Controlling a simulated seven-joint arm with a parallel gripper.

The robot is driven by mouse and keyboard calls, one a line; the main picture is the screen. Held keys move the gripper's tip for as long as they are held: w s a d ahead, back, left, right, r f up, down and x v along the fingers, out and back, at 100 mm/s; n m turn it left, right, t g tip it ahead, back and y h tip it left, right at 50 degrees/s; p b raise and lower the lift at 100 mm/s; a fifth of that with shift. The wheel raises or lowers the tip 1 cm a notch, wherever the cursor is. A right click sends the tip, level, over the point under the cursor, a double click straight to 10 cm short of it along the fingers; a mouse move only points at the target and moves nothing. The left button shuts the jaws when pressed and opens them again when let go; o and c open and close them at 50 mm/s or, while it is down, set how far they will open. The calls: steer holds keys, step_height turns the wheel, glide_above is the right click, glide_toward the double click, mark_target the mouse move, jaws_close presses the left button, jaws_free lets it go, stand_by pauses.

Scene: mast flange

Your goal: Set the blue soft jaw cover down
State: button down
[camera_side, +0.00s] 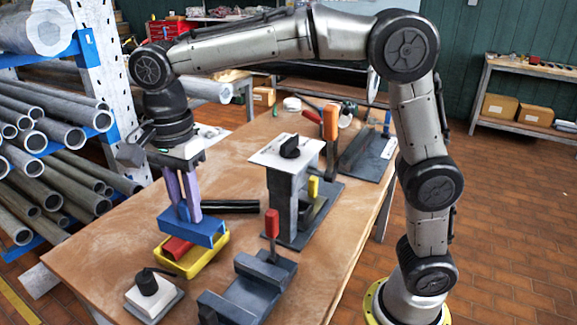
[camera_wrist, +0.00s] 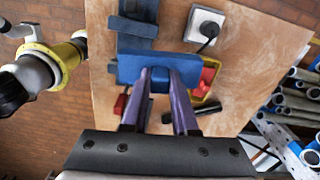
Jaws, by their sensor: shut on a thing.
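My gripper (camera_side: 187,212), with two purple fingers, points down and is shut on the blue soft jaw cover (camera_side: 190,232). The cover is a blue channel-shaped piece, held roughly level over the back part of a yellow tray (camera_side: 212,262). A red piece (camera_side: 177,248) lies in the tray, partly hidden by the cover. I cannot tell whether the cover touches the tray. In the wrist view the cover (camera_wrist: 128,69) spans the fingertips, and the red piece (camera_wrist: 207,76) and tray edge (camera_wrist: 203,91) show to its right.
A dark vise (camera_side: 255,285) with a red handle (camera_side: 272,223) stands right of the tray. A white box with a black knob (camera_side: 148,290) sits in front. A grey post fixture (camera_side: 285,195) stands behind the vise, and a black tube (camera_side: 232,206) lies behind the tray. The left tabletop is clear.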

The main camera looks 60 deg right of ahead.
steer(key=w+d+f, duration=0.1)
steer(key=w+f, duration=0.3)
steer(key=w, duration=0.4)
steer(key=m, duration=0.1)
glide_toward(137, 264)
steer(key=shift+s+f, duration=0.1)
steer(key=shift+f, duration=1.65)
steer(key=shift+f, duration=0.2)
steer(key=c, duration=0.7)
jaws_free()
